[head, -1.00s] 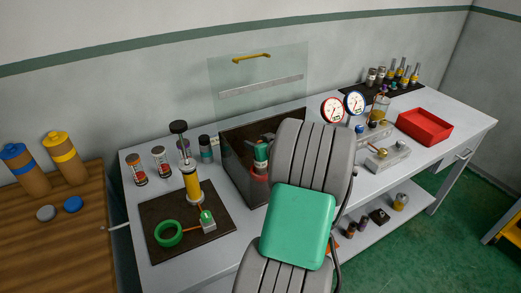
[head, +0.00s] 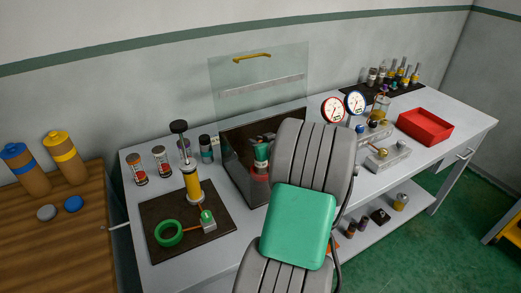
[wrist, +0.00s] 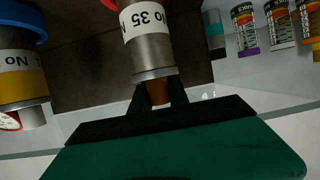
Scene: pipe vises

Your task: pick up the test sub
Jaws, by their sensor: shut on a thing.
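In the wrist view my gripper (wrist: 160,92) is shut on the narrow brown end of a grey metal cylinder, the test sub (wrist: 150,52). It has a white label reading "No 35" and a red part at its far end, cut off by the frame. In the head view my arm hides much of the clear-walled case (head: 240,178). A green piece (head: 261,153) shows in the case beside my arm, with some red below it. I cannot tell the sub clearly there.
A similar cylinder with a blue ring and yellow band (wrist: 22,75) is close at the left in the wrist view. The clear lid (head: 260,78) stands raised. Two gauges (head: 332,110) and a red tray (head: 425,126) are to the right.

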